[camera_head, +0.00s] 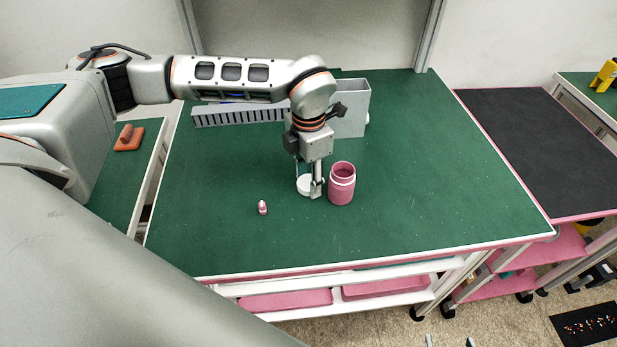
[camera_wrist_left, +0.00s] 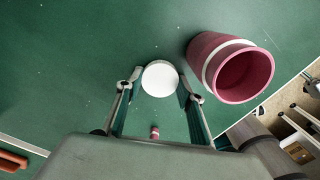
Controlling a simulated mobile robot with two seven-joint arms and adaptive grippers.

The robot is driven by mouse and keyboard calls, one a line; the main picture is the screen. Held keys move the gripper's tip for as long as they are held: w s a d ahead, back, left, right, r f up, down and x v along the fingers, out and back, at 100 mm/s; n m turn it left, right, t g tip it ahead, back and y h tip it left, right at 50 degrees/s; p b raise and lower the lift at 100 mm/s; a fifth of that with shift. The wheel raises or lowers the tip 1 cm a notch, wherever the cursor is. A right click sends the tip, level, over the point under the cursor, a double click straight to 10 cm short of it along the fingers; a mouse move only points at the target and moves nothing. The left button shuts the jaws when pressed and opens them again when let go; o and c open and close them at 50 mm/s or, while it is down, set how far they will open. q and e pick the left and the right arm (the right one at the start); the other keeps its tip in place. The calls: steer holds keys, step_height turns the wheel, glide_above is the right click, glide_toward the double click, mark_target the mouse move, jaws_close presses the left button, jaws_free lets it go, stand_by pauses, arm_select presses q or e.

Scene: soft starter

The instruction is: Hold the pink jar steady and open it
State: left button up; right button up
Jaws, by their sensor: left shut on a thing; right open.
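The pink jar (camera_head: 342,186) stands upright on the green table, with a white band below its rim. In the left wrist view the jar (camera_wrist_left: 243,75) has an open mouth with no lid on it. My left gripper (camera_head: 311,188) is just left of the jar, apart from it, pointing down. It is shut on a round white lid (camera_head: 304,181), which also shows between the fingertips in the left wrist view (camera_wrist_left: 160,78). I cannot tell whether the lid touches the table. My right gripper is not in view.
A small pink-and-white piece (camera_head: 262,208) lies left of the lid. A grey bin (camera_head: 352,105) and a long slotted grey rack (camera_head: 240,114) stand at the back. The right part of the green table (camera_head: 440,180) is clear. A dark-topped table (camera_head: 540,145) stands further right.

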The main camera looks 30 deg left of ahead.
mark_target(308, 183)
arm_select(q)
steer(key=shift+f, duration=0.1)
steer(key=o, duration=1.2)
step_height(308, 183, up, 12)
steer(key=shift+r+b, duration=0.2)
steer(key=shift+b, duration=0.1)
